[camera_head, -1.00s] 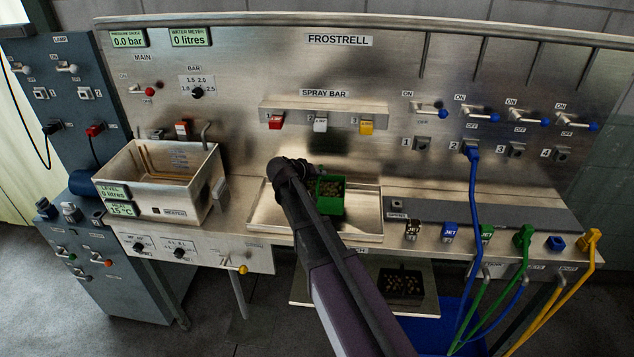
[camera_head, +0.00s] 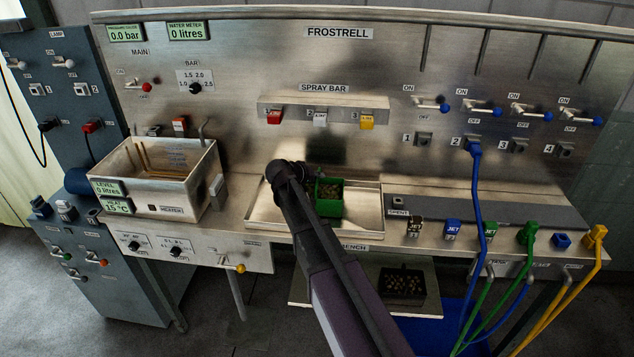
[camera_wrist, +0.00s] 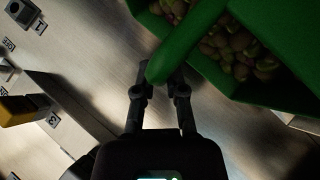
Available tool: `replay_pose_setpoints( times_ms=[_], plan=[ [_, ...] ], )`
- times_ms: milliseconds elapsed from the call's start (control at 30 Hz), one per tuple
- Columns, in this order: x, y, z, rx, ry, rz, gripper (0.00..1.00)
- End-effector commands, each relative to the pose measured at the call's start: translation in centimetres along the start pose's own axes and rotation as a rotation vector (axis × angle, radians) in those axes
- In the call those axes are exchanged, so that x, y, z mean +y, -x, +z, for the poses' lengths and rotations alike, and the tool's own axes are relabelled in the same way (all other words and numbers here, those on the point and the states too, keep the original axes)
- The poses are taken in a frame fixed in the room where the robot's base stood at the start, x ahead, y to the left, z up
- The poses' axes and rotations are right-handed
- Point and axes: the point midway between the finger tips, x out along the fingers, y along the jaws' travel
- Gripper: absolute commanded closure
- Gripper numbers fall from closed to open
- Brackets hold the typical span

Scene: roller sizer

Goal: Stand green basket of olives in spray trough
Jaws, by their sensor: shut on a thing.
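The green basket (camera_head: 329,207) holds brownish-green olives (camera_head: 329,190) and is at the spray trough, upright as far as the head view shows. The spray trough (camera_head: 366,222) is the shallow metal tray at the bench's middle. In the wrist view my gripper (camera_wrist: 164,78) is shut on the green handle of the basket (camera_wrist: 283,88), with the olives (camera_wrist: 240,50) beyond it. In the head view my arm hides the fingers and part of the trough. I cannot tell whether the basket's bottom touches the trough floor.
A heated metal tank (camera_head: 160,180) stands left of the trough. Red, white and yellow spray bar switches (camera_head: 320,118) sit above it. A row of jets and hoses (camera_head: 490,235) is to the right. A dark crate of olives (camera_head: 402,283) lies on the shelf below.

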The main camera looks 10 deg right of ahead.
Motion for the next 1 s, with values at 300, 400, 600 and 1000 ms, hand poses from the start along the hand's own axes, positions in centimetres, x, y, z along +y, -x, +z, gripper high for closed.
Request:
replay_pose_setpoints(
  times_ms=[300,400,600,1000],
  plan=[
    [-0.06,-0.01,0.01,0.001,0.001,0.001,1.0],
    [-0.13,-0.05,0.05,0.002,0.001,0.001,1.0],
    [-0.26,-0.11,0.13,0.001,0.001,0.0,0.55],
    [-0.27,-0.06,0.11,0.001,0.001,-0.001,0.5]
  ],
)
